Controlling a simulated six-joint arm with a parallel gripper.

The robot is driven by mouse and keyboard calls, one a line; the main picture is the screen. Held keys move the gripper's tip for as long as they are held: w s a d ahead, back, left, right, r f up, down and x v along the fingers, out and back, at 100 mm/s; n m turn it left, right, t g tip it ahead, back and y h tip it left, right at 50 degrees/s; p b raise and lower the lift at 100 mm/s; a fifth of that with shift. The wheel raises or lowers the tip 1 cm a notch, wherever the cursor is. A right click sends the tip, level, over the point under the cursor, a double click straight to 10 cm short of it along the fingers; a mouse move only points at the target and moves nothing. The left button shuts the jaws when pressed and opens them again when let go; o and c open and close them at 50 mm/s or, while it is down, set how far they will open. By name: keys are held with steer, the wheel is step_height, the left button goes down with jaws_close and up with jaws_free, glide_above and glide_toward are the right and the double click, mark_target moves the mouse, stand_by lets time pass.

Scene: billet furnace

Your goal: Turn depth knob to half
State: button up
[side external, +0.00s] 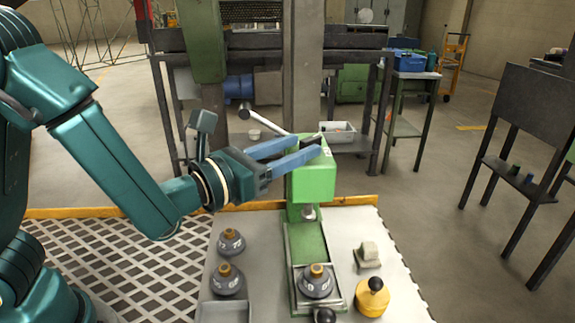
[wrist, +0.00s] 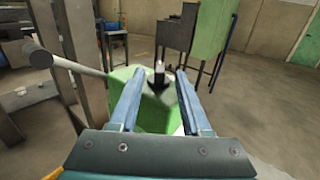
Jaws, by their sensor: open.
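A green machine head (side external: 315,182) stands on a column in the middle of the side view. In the wrist view, a dark knob-like part with a pale top (wrist: 158,77) shows over the green housing (wrist: 122,76); I take it for the depth knob, but its setting cannot be read. My gripper (side external: 304,145) reaches in from the left with its blue fingers apart at the top of the head. In the wrist view the open fingertips (wrist: 159,70) lie to either side of the dark part, with gaps visible. I cannot tell whether a finger touches the housing.
A lever with a ball end (side external: 245,111) sticks out left of the head. Below are a green-framed fixture with a dark weight-like piece (side external: 317,284), two similar pieces on the left (side external: 229,280), a yellow one (side external: 372,297) and a pale block (side external: 368,252).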

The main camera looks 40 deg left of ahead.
steer(key=shift+s+a, duration=0.1)
steer(key=shift+s, duration=0.55)
